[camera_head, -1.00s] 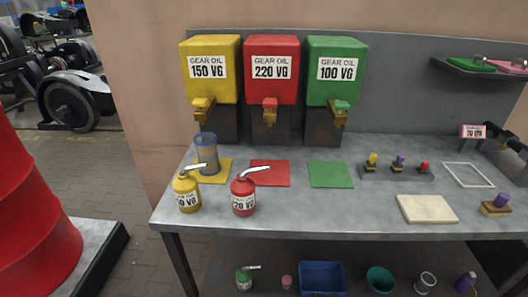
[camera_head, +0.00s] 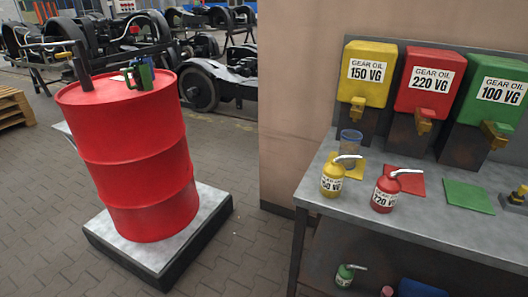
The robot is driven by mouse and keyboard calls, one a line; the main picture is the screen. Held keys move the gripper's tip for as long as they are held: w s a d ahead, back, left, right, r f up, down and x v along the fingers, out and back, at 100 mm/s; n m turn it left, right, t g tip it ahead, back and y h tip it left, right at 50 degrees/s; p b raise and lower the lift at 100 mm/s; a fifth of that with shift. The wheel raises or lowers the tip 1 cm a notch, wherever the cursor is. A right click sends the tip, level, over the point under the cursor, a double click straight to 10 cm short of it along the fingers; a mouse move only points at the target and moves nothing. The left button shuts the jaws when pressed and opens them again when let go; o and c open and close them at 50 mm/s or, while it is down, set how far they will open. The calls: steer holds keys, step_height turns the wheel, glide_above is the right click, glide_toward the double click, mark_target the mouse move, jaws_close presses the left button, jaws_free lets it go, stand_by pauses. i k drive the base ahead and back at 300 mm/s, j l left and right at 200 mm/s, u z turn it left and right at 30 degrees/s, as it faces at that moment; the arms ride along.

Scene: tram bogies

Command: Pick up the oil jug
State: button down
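The picture does not make plain which vessel is the oil jug. A green jug-like thing (camera_head: 141,75) with a handle stands on top of the red drum (camera_head: 135,150). A red oil can (camera_head: 385,193), marked 220 VG, stands beside the yellow one. My gripper is not in view.
Yellow (camera_head: 363,75), red (camera_head: 425,84) and green (camera_head: 493,97) gear oil tanks stand at the bench's back. A green oil can (camera_head: 345,275) is on the lower shelf. The drum stands on a low platform (camera_head: 212,209). Paved floor (camera_head: 245,245) between platform and bench is clear.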

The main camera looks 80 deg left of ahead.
mark_target(350, 143)
steer(key=k+j+u, duration=0.1)
steer(key=u, duration=2.15)
